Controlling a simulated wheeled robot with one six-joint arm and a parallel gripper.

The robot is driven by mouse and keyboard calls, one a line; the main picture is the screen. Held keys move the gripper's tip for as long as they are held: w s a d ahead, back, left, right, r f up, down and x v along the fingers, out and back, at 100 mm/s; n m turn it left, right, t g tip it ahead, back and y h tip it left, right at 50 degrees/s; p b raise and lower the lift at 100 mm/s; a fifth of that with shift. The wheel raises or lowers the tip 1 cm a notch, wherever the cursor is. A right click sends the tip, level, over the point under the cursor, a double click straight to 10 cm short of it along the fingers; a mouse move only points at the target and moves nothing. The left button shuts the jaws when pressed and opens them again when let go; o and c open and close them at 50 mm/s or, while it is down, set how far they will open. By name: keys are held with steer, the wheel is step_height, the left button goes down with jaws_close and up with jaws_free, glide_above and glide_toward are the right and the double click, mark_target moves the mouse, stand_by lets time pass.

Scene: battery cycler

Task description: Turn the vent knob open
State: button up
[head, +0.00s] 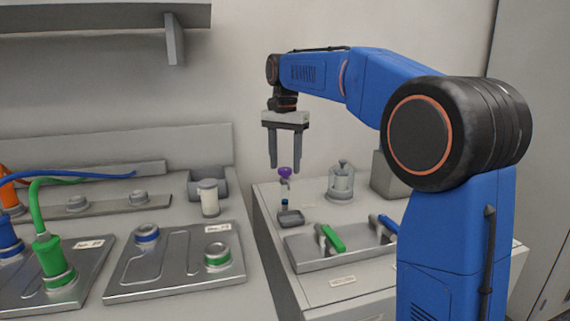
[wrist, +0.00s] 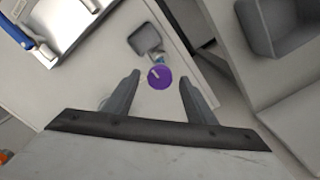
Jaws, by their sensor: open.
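A purple knob (head: 285,173), which looks like the vent knob, tops a slim upright fitting with a blue band near the back left of the right-hand bench. In the wrist view the round purple knob (wrist: 160,78) bears a short white mark and appears between the two fingers. My gripper (head: 285,164) points straight down above the knob, its fingers open and empty. The fingertips look close to the height of the knob's top; I cannot tell whether they touch it. It also shows in the wrist view (wrist: 159,84).
A small grey cup (head: 290,218) stands in front of the fitting. A glass jar (head: 341,180) is to its right.

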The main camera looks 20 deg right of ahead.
steer(key=shift+f, duration=0.4)
steer(key=c, duration=1)
steer(key=shift+c, duration=0.2)
